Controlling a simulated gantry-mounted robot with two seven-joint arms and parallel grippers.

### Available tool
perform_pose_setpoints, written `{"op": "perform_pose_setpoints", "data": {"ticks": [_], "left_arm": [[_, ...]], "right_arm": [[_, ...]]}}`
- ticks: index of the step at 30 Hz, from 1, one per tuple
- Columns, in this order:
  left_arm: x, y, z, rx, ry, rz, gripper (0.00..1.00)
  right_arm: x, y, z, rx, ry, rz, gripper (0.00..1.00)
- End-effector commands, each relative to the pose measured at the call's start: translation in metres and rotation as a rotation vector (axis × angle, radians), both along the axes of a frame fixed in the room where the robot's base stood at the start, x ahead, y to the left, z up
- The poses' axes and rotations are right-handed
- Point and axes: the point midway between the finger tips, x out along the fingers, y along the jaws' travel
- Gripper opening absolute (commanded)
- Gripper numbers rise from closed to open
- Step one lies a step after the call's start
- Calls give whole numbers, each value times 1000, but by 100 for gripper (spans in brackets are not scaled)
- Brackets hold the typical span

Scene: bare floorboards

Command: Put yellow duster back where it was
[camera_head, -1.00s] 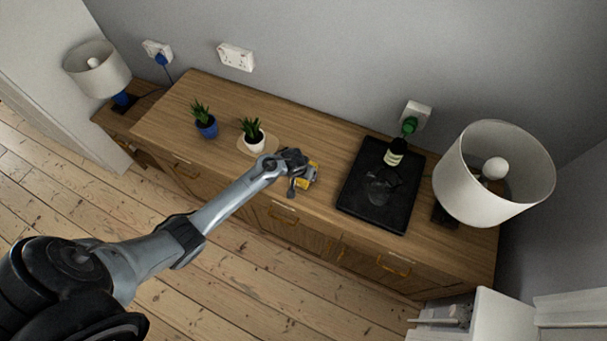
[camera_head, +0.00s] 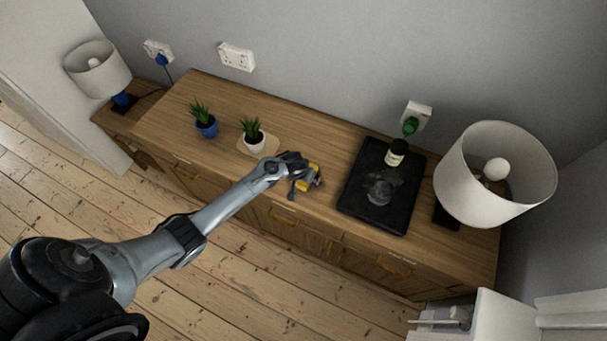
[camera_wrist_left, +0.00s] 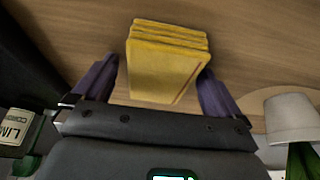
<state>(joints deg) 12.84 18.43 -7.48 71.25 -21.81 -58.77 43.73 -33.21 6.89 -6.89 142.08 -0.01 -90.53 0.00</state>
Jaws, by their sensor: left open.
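The yellow duster (camera_head: 313,175), a folded stack of cloth, is on the wooden sideboard near its front edge, left of the black tray. The gripper partly hides it in the head view. In the left wrist view the duster (camera_wrist_left: 165,62) lies between the two purple fingers, with a visible gap at least on the left side. My left gripper (camera_head: 303,182) is open around it; whether a finger touches it I cannot tell. My right gripper is in neither view.
On the sideboard (camera_head: 290,130) stand a blue-potted plant (camera_head: 206,126), a white-potted plant (camera_head: 253,138) on a round mat, a black tray (camera_head: 354,197) with a bottle (camera_head: 396,153) and a dark object, and a lamp (camera_head: 480,190). Bare wood lies behind the gripper.

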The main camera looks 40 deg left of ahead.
Motion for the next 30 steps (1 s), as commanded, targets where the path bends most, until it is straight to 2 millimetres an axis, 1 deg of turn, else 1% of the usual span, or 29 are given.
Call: {"op": "perform_pose_setpoints", "data": {"ticks": [5,7,11,15,21,27,30], "left_arm": [[-1,-1,7,0,0,0,99],[-4,-2,14,-1,0,-2,99],[-12,-4,34,-2,-1,-1,99],[-21,-7,59,-3,-3,0,99],[-34,-10,90,-2,-1,0,99],[-43,-14,109,-1,0,-4,99],[-55,-20,113,13,5,-26,99]], "right_arm": [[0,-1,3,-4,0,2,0],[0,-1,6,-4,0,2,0],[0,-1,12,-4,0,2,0],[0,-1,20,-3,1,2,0],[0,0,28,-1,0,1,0],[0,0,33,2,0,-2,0],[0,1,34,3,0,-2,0]]}}
